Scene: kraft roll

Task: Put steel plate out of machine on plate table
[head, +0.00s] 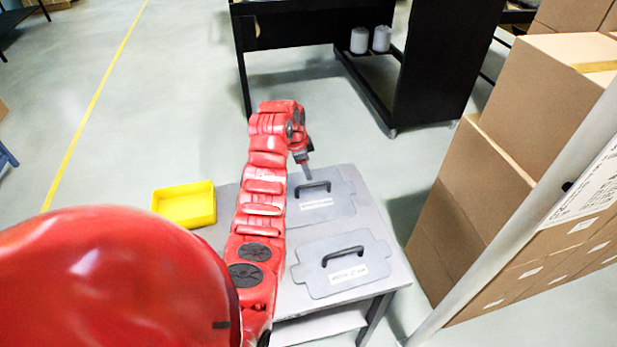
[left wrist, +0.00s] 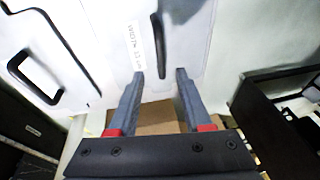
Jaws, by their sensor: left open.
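Two grey steel plates with black handles and white labels lie flat on the grey table. The far plate (head: 341,200) is close to my left gripper (head: 308,174); the near plate (head: 372,256) lies closer to me. My left gripper is open and empty, its fingers pointing down by the far plate's handle (head: 313,187). In the left wrist view, the fingers (left wrist: 159,74) are spread, with a black handle (left wrist: 160,47) just beyond the tips and apart from them. A second handle (left wrist: 18,68) shows at the left there. My right gripper is out of view.
A yellow bin (head: 184,204) sits at the table's left. The table (head: 392,271) has bare edges around the plates. A black frame (head: 442,65) with white rolls (head: 359,40) stands behind. Stacked cardboard boxes (head: 540,95) and a pale post rise at the right.

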